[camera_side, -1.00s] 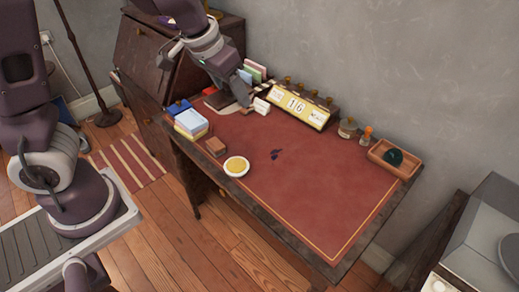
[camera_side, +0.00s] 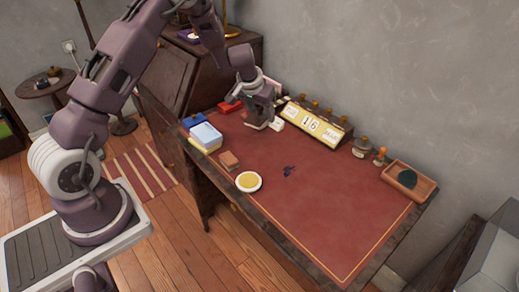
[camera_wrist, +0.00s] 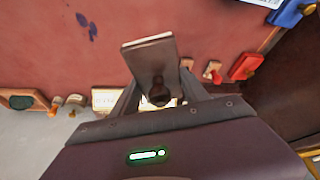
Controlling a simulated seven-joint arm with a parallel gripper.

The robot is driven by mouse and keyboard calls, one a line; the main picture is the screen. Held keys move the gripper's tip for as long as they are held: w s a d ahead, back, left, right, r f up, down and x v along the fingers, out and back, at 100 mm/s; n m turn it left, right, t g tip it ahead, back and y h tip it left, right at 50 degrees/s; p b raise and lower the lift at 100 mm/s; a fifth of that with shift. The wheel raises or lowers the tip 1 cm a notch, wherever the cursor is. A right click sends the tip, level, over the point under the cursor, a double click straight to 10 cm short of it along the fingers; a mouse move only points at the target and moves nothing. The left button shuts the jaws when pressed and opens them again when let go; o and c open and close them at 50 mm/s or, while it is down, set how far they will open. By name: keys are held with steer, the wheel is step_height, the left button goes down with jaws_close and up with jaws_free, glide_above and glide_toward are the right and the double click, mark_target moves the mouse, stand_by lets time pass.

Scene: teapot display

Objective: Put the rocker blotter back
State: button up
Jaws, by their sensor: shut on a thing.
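The rocker blotter (camera_wrist: 150,55) shows in the wrist view as a flat grey-brown board with a dark knob below it. My gripper (camera_wrist: 158,98) is shut on the knob. In the side view my gripper (camera_side: 262,108) is low over the back left of the red desktop, with the blotter's pale lower part (camera_side: 256,126) under it. I cannot tell whether the blotter touches the desk. A small white block (camera_side: 277,124) is just right of it. Dark ink spots (camera_side: 289,171) mark the middle of the desktop.
A perpetual calendar (camera_side: 315,122) stands along the back edge. A wooden tray (camera_side: 425,189) is at the right. The front right is clear.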

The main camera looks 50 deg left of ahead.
mark_target(262, 144)
steer(key=f, duration=0.4)
steer(key=a+f, duration=0.1)
steer(key=f, duration=0.7)
steer(key=shift+w+a, duration=0.15)
steer(key=shift+w, duration=0.2)
steer(key=o, duration=1.4)
steer(key=shift+f, duration=0.1)
